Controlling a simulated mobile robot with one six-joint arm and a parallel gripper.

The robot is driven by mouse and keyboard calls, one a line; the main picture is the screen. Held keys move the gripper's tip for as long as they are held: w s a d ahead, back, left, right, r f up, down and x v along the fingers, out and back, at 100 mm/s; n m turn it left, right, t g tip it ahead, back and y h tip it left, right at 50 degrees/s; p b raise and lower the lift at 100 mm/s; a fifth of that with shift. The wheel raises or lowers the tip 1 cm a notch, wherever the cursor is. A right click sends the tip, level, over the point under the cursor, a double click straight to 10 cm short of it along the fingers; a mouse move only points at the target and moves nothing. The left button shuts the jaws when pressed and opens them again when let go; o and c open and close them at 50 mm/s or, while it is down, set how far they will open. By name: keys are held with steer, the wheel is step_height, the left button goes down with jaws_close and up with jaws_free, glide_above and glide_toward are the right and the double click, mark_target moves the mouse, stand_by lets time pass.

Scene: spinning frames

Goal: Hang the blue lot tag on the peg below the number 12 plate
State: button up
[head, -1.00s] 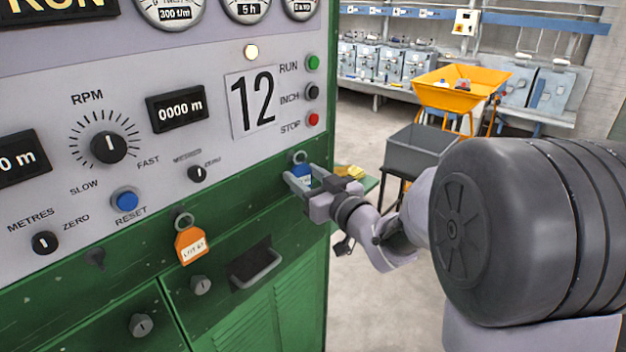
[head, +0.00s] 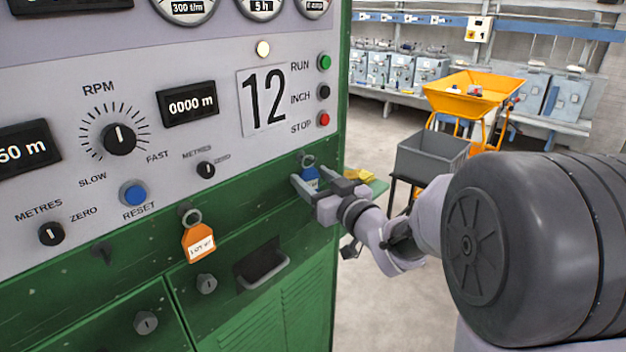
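The blue lot tag (head: 311,175) is at the green panel band, below and right of the white number 12 plate (head: 263,100). Its grey ring (head: 307,160) is at the dark peg (head: 302,155) there. Whether the ring is around the peg or only in front of it is too small to tell. My gripper (head: 310,182) is at the tag from the right, with its two fingers apart on either side of it. A gap shows beside the tag's left edge. The fingers partly hide the tag's lower part.
An orange tag (head: 198,244) hangs by a ring on another peg to the left. A bare dark peg (head: 103,254) is farther left. A drawer handle (head: 264,270) sticks out below. A grey bin (head: 432,155) and yellow hopper (head: 470,90) stand behind my arm.

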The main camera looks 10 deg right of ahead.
steer(key=shift+o, duration=0.2)
steer(key=shift+a, duration=0.1)
steer(key=s+d+m+g+h+b, duration=0.1)
steer(key=s+d+m+h, duration=0.4)
steer(key=s, duration=0.4)
steer(key=s+d+m+g+h+b, duration=0.15)
steer(key=s+d+h, duration=0.25)
steer(key=s+d, duration=0.4)
steer(key=s+a+f+m+g+y, duration=0.1)
steer(key=s+a+f+g+y, duration=0.1)
steer(key=s+a+f+g, duration=0.2)
steer(key=s+a+f+m+g+y, duration=0.1)
steer(key=s+a+f+g, duration=0.3)
steer(key=s+a, duration=0.7)
steer(key=s+f+y, duration=0.1)
steer(key=s+f, duration=0.1)
steer(key=s, duration=0.1)
steer(key=shift+a+y, duration=0.3)
